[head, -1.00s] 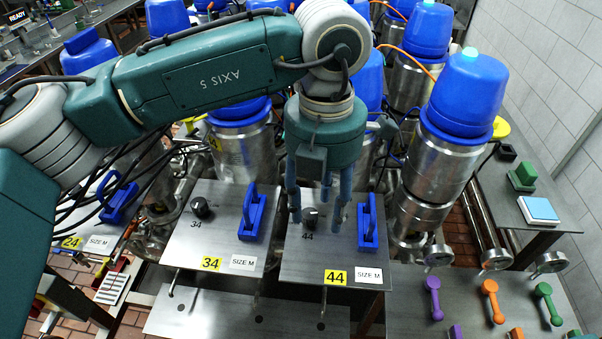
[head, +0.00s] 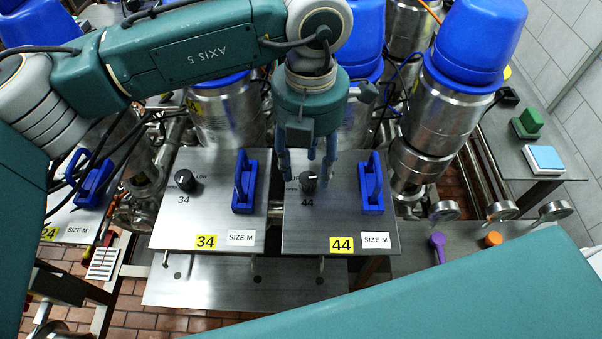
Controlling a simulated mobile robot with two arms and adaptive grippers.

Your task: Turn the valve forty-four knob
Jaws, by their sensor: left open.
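The valve forty-four knob (head: 308,181) is a small black round knob on a steel panel (head: 335,222) with a yellow 44 label (head: 341,245). My left gripper (head: 308,172) points down over this panel, its blue-grey fingers spread apart around or just behind the knob. I cannot tell whether any finger touches the knob. The front of the knob shows between the fingers. My right gripper is not in view.
A blue handle (head: 371,186) stands right of the knob, close to my fingers. The panel marked 34 (head: 212,215) is to the left, with its own black knob (head: 185,180) and blue handle (head: 245,184). Steel valves with blue caps (head: 476,40) stand behind.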

